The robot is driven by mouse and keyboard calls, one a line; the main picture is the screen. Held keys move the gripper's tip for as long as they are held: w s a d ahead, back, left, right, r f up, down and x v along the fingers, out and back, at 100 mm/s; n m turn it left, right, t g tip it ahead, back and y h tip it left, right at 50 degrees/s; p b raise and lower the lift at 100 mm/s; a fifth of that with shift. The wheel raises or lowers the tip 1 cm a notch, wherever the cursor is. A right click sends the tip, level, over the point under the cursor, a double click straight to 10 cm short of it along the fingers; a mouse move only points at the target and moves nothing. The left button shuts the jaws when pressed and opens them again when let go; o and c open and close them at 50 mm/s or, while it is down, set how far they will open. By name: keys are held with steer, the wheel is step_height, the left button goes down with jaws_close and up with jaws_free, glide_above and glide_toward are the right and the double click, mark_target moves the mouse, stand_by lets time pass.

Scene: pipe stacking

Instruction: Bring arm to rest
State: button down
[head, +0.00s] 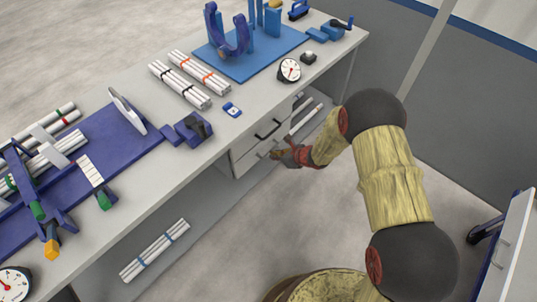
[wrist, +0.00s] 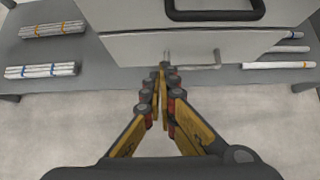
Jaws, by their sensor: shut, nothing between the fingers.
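My gripper (wrist: 163,72) is shut and empty in the wrist view, with its fingertips together just in front of a drawer front. In the head view, my gripper (head: 277,153) is at the end of my arm, low beside the front of the drawer unit under the workbench. A drawer handle (wrist: 213,10) is above the fingertips, and a thin metal bar (wrist: 210,64) is beside them. I cannot tell whether the fingertips touch the drawer front.
The drawer unit (head: 243,160) hangs under the workbench (head: 240,128). Bundles of white pipes lie on the bench (head: 180,84) and on the lower shelf (head: 155,250). A blue fixture (head: 265,60) stands at the back. A white cart (head: 508,250) is at the right. Open floor lies between.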

steer(key=shift+v, duration=0.85)
steer(key=s+a+n+g+y, duration=0.1)
steer(key=s+a+n+g, duration=0.15)
steer(key=s+n, duration=0.35)
steer(key=s+d+r+n+g, duration=0.35)
steer(key=s+r+n, duration=0.55)
steer(key=s+r, duration=0.3)
steer(key=s+d+r+n+t+h, duration=0.2)
steer(key=s+d+r, duration=0.3)
steer(key=r, duration=0.5)
steer(key=s+d+r+n+t+h, duration=0.2)
steer(key=s+d+r+n, duration=0.3)
steer(key=d+r, duration=0.3)
steer(key=s+d+r+n+t+h, duration=0.2)
steer(key=d+r, duration=0.5)
steer(key=r, duration=0.4)
steer(key=s+n+h, duration=0.1)
steer(key=s+h, duration=0.1)
steer(key=s, duration=0.1)
steer(key=shift+r+n, duration=0.3)
steer(key=shift+r, duration=0.1)
